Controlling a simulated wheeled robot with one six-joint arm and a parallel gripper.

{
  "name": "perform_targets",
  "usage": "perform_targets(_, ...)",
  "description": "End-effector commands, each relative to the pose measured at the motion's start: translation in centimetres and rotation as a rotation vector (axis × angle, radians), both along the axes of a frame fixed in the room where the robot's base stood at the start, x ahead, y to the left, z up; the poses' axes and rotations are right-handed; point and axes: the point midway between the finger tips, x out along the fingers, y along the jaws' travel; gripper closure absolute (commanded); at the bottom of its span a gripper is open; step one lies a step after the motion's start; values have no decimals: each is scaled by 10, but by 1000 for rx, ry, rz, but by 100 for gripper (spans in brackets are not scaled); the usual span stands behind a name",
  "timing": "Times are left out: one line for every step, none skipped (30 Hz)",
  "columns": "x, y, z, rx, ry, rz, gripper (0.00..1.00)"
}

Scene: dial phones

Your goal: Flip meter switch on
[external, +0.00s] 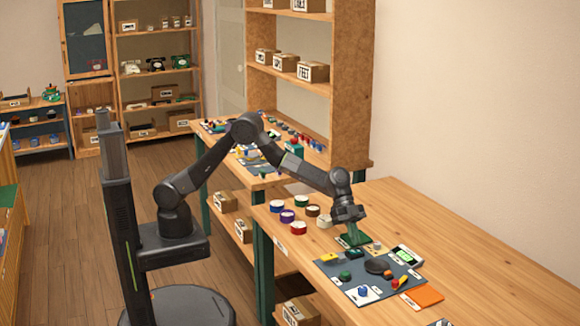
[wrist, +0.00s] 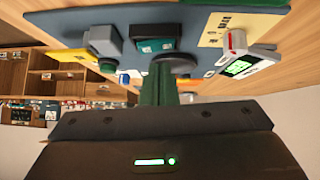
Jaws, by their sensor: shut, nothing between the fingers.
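The meter, a small pale box with a lit green display (external: 407,256), lies on the wooden table beside the grey board. It also shows at the right of the wrist view (wrist: 252,62). Beside it in the wrist view is a white and red part (wrist: 235,42); I cannot tell whether this is the switch. My gripper (external: 354,238) has green fingers and points down near the table, left of the meter and at the board's far edge. In the wrist view, the fingers (wrist: 160,86) are together with nothing between them. Any contact of the fingertips is unclear.
The grey board (external: 345,281) carries a black round part (external: 377,266), a yellow block (external: 330,257) and other small parts. An orange square (external: 424,296) lies in front of it. Several coloured rolls (external: 300,227) sit at the left. The table's right side is clear.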

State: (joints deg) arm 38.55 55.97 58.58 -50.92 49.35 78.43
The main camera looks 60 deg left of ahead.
Motion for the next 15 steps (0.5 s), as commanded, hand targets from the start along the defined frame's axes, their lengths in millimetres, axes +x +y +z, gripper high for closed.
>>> perform_targets(8, 1, 19, -8, -9, 7, 100)
perform_targets(10, 4, 25, -10, -11, 10, 100)
perform_targets(12, 14, 30, -10, -11, 11, 100)
perform_targets(13, 20, 35, -10, -11, 12, 100)
perform_targets(13, 25, 41, -11, -12, 13, 100)
perform_targets(15, 31, 47, -11, -11, 12, 100)
perform_targets(16, 36, 52, -11, -12, 13, 100)
perform_targets(17, 41, 57, -12, -13, 14, 100)
perform_targets(18, 46, 63, -12, -12, 13, 100)
perform_targets(18, 50, 67, -13, -12, 13, 100)
perform_targets(19, 54, 71, -13, -13, 14, 100)
perform_targets(20, 58, 75, -13, -12, 13, 100)
perform_targets(20, 61, 78, -13, -11, 12, 100)
perform_targets(21, 63, 81, -13, -11, 12, 100)
perform_targets(21, 66, 84, -13, -13, 12, 100)
